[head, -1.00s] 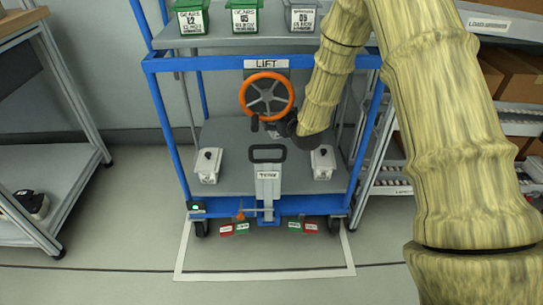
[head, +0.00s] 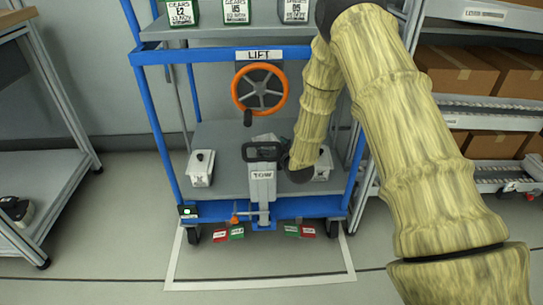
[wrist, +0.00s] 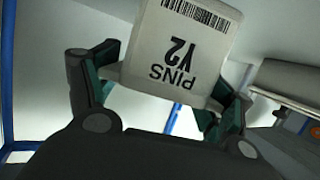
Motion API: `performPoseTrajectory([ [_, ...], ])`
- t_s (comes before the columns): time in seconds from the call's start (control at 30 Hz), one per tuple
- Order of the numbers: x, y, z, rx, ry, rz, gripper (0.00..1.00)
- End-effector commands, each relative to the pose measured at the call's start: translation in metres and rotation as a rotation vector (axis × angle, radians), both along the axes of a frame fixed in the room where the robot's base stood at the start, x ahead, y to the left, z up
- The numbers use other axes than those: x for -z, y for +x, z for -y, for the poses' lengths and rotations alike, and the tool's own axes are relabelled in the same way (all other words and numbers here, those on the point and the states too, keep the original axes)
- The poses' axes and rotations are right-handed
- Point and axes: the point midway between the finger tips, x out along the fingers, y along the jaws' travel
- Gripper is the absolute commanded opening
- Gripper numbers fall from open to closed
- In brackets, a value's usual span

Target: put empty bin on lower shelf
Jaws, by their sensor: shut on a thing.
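My gripper (wrist: 165,88) is shut on a pale bin (wrist: 182,55) labelled PINS Y2, its label upside down in the wrist view. I cannot see inside this bin. In the head view, my wrist is low over the lower shelf (head: 228,160) of a blue-framed cart, behind the TOW handle (head: 262,180). The fingers are hidden there, and only a grey bit shows beside the handle. I cannot tell whether the held bin touches the shelf.
White boxes with black knobs stand on the lower shelf at left (head: 201,168) and right (head: 323,160). An orange handwheel (head: 281,103) is above it. The upper shelf (head: 205,31) holds two green bins and a grey one. Racks with cardboard boxes (head: 458,76) are at right.

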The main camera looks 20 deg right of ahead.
Motion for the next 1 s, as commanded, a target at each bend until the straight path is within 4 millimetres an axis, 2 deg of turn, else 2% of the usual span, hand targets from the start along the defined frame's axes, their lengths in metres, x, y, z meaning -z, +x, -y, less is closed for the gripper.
performPoseTrajectory([
  [0.03, 0.012, 0.0, 0.0, 0.0, 0.0, 0.0, 0.41],
  [0.13, 0.023, 0.0, 0.0, 0.0, 0.0, 0.0, 0.41],
  [0.53, 0.027, 0.0, 0.0, 0.0, 0.0, 0.0, 0.41],
  [0.57, 0.026, 0.0, 0.0, 0.0, 0.0, 0.0, 0.86],
  [0.63, 0.026, 0.0, 0.0, 0.0, 0.0, 0.0, 0.99],
  [1.0, 0.025, 0.0, 0.0, 0.0, 0.0, 0.0, 1.0],
])
